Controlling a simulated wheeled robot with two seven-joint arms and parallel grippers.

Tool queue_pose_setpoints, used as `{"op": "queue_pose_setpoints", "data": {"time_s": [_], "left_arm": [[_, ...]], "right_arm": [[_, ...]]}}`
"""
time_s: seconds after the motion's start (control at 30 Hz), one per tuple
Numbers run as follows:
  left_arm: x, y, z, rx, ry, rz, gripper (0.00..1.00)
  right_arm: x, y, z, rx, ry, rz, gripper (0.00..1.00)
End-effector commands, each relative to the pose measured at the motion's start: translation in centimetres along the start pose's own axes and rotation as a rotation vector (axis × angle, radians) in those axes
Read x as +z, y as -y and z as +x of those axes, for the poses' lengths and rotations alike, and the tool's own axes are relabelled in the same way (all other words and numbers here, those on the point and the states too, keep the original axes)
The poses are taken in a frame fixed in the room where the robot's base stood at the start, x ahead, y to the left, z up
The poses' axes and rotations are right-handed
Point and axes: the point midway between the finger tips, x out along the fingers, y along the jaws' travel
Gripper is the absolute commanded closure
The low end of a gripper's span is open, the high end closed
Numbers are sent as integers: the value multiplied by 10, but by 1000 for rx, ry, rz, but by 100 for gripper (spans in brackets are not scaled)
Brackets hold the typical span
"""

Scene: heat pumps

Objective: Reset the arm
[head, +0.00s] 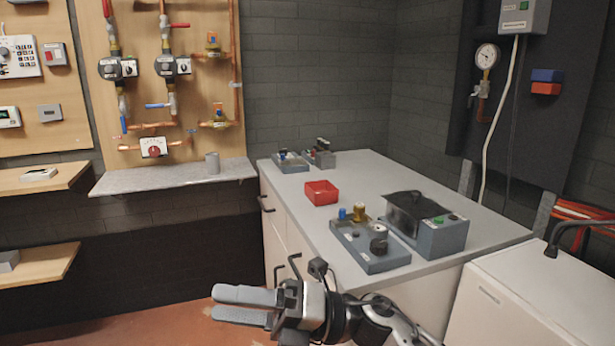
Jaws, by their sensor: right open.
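My right gripper (246,305) is at the bottom centre of the head view, in front of the white cabinet. Its two grey fingers point left, and it is open with nothing between them. My right arm (365,318) comes in from the lower right and is bent low beside the cabinet's front corner. The gripper is apart from the things on the cabinet top. My left gripper does not show.
The white cabinet (275,226) carries a red bin (321,193), a grey valve box (368,245) and a dark-lidded grey box (440,238). A stone shelf (170,177) and wooden shelves (38,265) are at left. A white unit (510,310) stands at lower right.

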Motion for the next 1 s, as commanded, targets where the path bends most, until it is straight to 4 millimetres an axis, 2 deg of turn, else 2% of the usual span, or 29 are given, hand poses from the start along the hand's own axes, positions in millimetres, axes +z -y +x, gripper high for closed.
{"op": "queue_pose_setpoints", "data": {"time_s": [0.07,0.17,0.23,0.3,0.37,0.4,0.47,0.5,0.6,0.7,0.8,0.9,1.0], "left_arm": [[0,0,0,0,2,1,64],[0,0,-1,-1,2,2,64],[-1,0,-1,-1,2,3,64],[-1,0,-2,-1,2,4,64],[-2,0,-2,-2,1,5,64],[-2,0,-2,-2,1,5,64],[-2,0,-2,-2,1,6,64],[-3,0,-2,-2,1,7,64],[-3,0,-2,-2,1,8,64],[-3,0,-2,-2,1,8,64],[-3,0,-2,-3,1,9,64],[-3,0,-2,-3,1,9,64],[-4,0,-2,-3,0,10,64]], "right_arm": [[2,1,-14,85,231,203,43],[8,13,-47,167,521,468,43],[4,29,-78,208,721,659,43],[-8,49,-114,241,917,855,43],[-27,68,-145,263,1082,1024,43],[-44,80,-166,273,1191,1137,43],[-74,97,-196,284,1346,1299,43],[-95,105,-212,289,1439,1397,43],[-147,119,-244,290,1629,1603,43],[-188,123,-263,285,1763,1747,43],[-213,124,-272,281,1839,1833,43],[-224,124,-275,277,1870,1868,43],[-225,124,-276,276,1874,1873,43]]}}
